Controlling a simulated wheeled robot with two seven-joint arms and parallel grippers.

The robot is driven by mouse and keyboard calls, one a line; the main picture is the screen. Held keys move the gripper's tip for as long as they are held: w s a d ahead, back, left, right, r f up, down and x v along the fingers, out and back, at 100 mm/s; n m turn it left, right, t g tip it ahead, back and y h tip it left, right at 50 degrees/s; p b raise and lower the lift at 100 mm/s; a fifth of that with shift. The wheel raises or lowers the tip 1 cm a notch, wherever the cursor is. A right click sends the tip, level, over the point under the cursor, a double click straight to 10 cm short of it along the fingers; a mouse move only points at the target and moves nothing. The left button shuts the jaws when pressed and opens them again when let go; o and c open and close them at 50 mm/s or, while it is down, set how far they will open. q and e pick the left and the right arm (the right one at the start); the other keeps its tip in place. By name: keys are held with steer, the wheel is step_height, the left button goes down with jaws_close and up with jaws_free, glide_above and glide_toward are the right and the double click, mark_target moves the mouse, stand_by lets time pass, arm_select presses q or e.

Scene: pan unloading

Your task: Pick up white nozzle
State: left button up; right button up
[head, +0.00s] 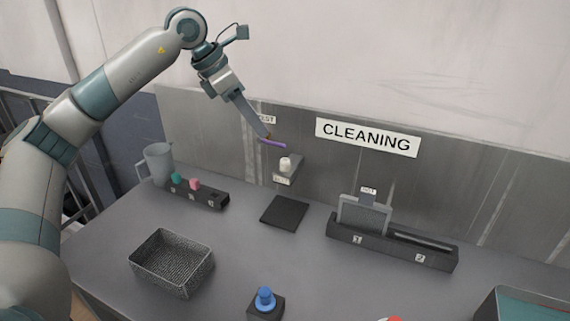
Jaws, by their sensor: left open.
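The white nozzle (285,164) stands upright on a small grey holder (286,179) at the back wall. My left gripper (267,138) is above it and slightly to its left, with a visible gap between them. The gripper is open and points down and to the right. My right gripper is out of view.
A dark rack (212,200) holds a teal and a pink piece, beside a grey jug (158,163). A black pad (284,211) lies before the holder. A mesh basket (171,262), a blue knob (265,299) and a slotted block (391,243) stand on the table.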

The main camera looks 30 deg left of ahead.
arm_select(q)
steer(key=p+x, duration=0.1)
steer(key=x, duration=0.2)
steer(key=p, duration=0.2)
glide_above(283, 160)
steer(key=s+a, duration=0.2)
steer(key=shift+s+f, duration=0.1)
steer(key=shift+f, duration=2.25)
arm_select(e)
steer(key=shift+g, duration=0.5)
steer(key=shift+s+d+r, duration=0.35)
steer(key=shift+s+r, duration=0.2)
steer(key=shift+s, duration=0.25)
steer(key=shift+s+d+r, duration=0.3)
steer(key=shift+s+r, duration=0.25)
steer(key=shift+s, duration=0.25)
arm_select(q)
steer(key=shift+d, duration=0.1)
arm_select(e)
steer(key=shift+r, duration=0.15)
